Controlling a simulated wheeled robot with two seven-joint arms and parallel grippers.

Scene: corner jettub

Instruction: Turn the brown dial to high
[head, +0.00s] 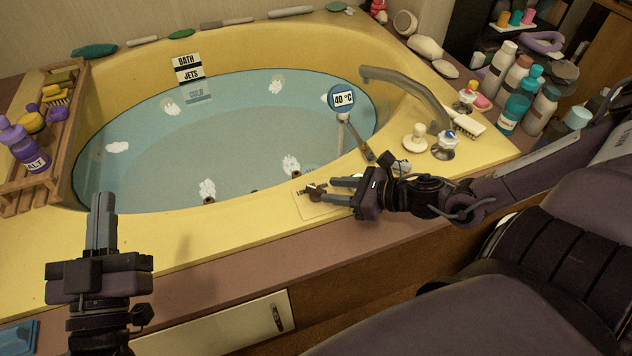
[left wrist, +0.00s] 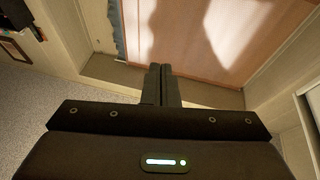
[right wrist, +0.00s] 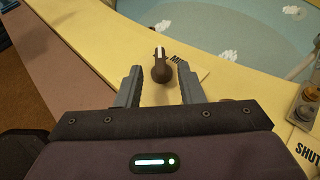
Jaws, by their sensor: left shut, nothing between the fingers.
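The brown dial (head: 314,188) sits on a pale plate on the tub's front rim, with a partly hidden "LOW" label beside it. In the right wrist view the dial (right wrist: 160,70) shows a white mark on its narrow end, pointing away from me. My right gripper (head: 322,190) is open, its fingers either side of the dial; in the right wrist view the fingertips (right wrist: 158,68) flank it with gaps, not gripping. My left gripper (head: 103,196) is shut and empty over the left front rim; its closed fingers also show in the left wrist view (left wrist: 160,70).
The water-filled tub (head: 270,225) lies behind the dial. Bottles (head: 516,98) crowd the far right; a wooden caddy (head: 70,125) spans the left.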

